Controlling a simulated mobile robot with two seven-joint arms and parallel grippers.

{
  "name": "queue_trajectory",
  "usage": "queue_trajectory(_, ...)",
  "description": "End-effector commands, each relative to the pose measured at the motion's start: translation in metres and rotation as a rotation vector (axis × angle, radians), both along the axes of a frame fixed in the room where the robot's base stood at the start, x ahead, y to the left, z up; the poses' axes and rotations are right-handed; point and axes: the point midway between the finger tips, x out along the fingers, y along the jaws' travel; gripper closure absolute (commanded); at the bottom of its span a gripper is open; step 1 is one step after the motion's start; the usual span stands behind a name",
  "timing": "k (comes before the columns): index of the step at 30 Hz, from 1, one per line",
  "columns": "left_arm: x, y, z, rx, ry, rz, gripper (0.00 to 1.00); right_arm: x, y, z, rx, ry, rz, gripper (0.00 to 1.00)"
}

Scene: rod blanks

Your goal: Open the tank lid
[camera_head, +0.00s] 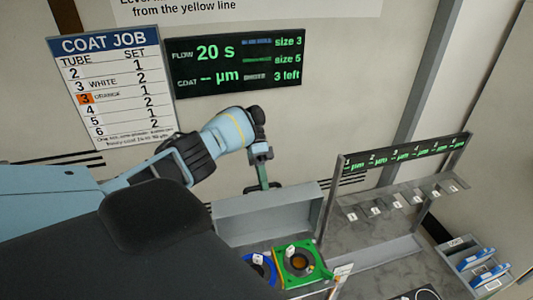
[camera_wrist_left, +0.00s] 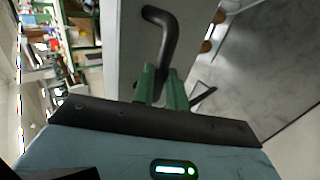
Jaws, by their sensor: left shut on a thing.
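My left gripper (camera_head: 263,184) reaches in over a grey box-shaped panel (camera_head: 265,217), which looks like the tank lid; how far open it is cannot be told. In the left wrist view, the green fingers (camera_wrist_left: 162,88) are shut on the lower end of a black bent handle (camera_wrist_left: 165,35). The handle stands against a grey panel (camera_wrist_left: 125,45). The inside of the tank is hidden. My right gripper is out of view.
A green holder (camera_head: 318,272) and a blue ring (camera_head: 247,259) stand in front of the panel. A rack with several small numbered tags (camera_head: 350,215) stands to the right. A tray with blue items (camera_head: 452,262) lies at far right.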

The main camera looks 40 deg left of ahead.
Motion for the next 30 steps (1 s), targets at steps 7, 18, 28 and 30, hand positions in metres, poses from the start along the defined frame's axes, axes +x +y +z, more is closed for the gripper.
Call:
queue_trajectory(7,-0.0052,-0.0035,-0.013,-0.004,0.021,-0.006,1.0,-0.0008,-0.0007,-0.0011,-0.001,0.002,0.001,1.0)
queue_trajectory(18,-0.0051,-0.0034,-0.0125,-0.005,0.02,-0.006,0.71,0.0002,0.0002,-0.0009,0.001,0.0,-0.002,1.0)
queue_trajectory(28,-0.0036,-0.0017,-0.0062,-0.007,0.012,-0.003,0.64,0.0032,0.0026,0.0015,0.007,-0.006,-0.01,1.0)
queue_trajectory(30,-0.0033,-0.0013,-0.0055,-0.006,0.011,-0.004,0.64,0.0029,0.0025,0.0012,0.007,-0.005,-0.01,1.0)
